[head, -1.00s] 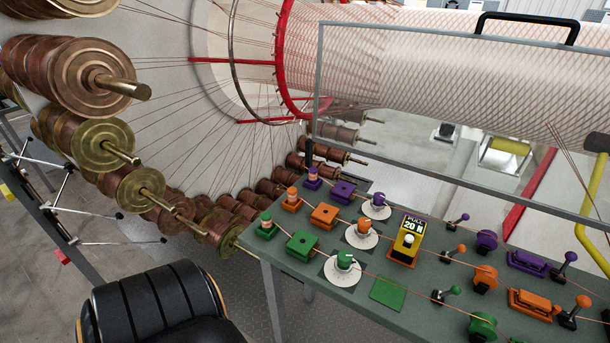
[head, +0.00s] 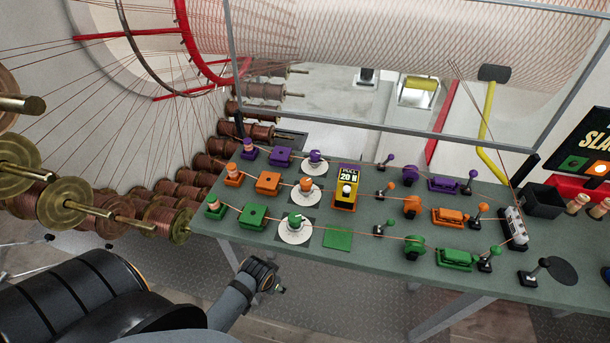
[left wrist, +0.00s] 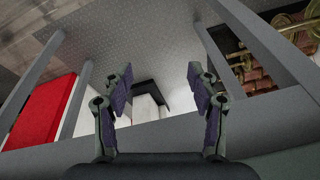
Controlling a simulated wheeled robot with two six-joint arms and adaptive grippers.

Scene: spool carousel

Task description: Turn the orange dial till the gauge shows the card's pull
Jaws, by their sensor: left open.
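The orange dial (head: 306,186) sits on a white round plate in the middle row of the green table, in the head view. The yellow card block (head: 346,189) just right of it reads "PULL 20 N" and has a white round knob on its face. I cannot tell a gauge reading at this size. My left gripper (head: 265,274) is low in front of the table's near edge, apart from the dial. In the left wrist view its two fingers (left wrist: 159,88) are spread with nothing between them. My right gripper is not in view.
A purple dial (head: 315,157) stands behind and a green dial (head: 295,221) in front of the orange one. Thin wires run along the rows through coloured blocks. A framed clear guard (head: 400,137) stands behind the table (head: 375,272). Copper spools (head: 150,222) crowd the left.

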